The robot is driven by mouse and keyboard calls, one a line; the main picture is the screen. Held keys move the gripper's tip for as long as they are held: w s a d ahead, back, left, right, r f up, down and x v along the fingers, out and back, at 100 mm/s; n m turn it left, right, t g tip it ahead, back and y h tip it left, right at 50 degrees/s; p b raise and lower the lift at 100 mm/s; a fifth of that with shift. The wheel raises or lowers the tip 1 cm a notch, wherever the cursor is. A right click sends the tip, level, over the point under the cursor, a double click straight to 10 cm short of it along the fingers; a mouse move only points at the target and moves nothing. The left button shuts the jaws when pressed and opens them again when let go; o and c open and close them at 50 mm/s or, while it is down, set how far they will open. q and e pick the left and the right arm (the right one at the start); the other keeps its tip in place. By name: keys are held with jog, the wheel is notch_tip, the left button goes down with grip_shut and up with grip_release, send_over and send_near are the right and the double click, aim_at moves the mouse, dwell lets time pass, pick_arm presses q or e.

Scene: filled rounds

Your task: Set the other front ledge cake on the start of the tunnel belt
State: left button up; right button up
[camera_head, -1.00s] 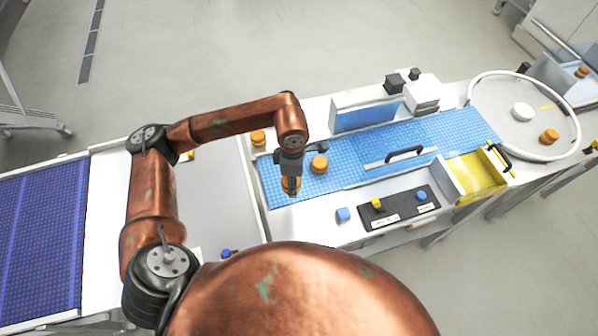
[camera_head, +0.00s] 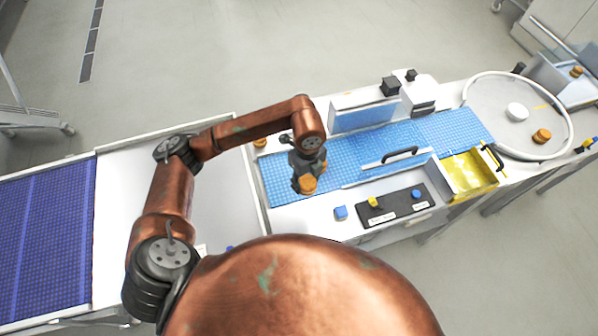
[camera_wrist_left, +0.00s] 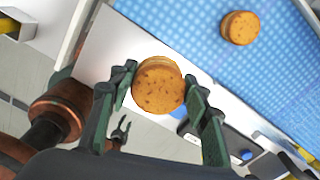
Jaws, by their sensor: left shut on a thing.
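My left gripper (camera_head: 306,182) is shut on an orange-brown round cake (camera_head: 307,184), which shows between its fingers in the left wrist view (camera_wrist_left: 158,85). In the head view the gripper and cake are over the front edge of the blue tunnel belt (camera_head: 278,182), near its left end. A second cake (camera_wrist_left: 240,28) lies on the blue belt in the left wrist view; my gripper covers it in the head view. The held cake looks apart from it.
Another cake (camera_head: 260,142) is at the back left of the belt. A yellow bin (camera_head: 468,172) and round table (camera_head: 497,128) with a cake (camera_head: 541,136) are to the right.

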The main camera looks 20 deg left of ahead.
pick_arm(q)
jog(key=shift+n, duration=0.5)
jog(key=shift+w, duration=0.15)
jog(key=shift+n, duration=0.3)
jog(key=w+a+f+p, duration=0.1)
jog(key=w+a+f, duration=0.1)
jog(key=a+f, duration=0.1)
jog(key=w+a+f+p, duration=0.1)
jog(key=w+a+f, duration=0.1)
jog(key=a+f, duration=0.1)
jog(key=w+a+f+p, duration=0.1)
jog(key=w+a+f, duration=0.1)
jog(key=w+a, duration=0.1)
jog(key=shift+a+f+p, duration=0.15)
jog(key=shift+a+f, duration=0.05)
jog(key=shift+a, duration=0.25)
jog(key=shift+a+f+p, duration=0.15)
jog(key=shift+a+f, duration=0.05)
jog(key=shift+a, duration=0.25)
jog(key=shift+w+a+f, duration=0.15)
jog(key=shift+a+f, duration=0.2)
jog(key=shift+f, duration=0.2)
notch_tip(320, 180, down, 3)
jog(key=shift+r+p, duration=0.1)
jog(key=shift+p, duration=0.7)
jog(key=shift+w, duration=0.1)
jog(key=shift+f, duration=0.25)
